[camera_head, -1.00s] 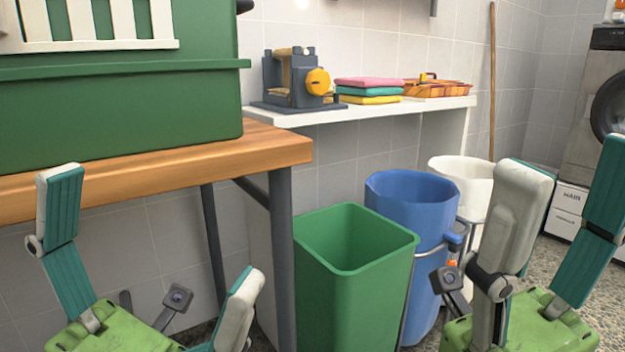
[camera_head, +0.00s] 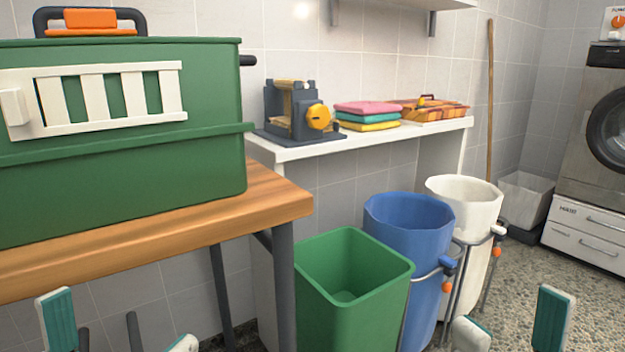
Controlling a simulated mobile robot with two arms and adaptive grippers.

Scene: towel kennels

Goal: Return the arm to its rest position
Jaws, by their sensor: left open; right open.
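My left gripper (camera_head: 118,328) is at the bottom left, below the wooden table's front edge. Only its two fingertips show, set wide apart, with nothing between them. The bodies of both grippers and the arms are hidden below the picture's edge.
A green kennel (camera_head: 120,190) with a white barred door stands on the wooden table (camera_head: 200,232). Green (camera_head: 350,300), blue (camera_head: 400,240) and white (camera_head: 463,205) bins stand right of it. Folded towels (camera_head: 367,115) lie on a white shelf (camera_head: 300,151).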

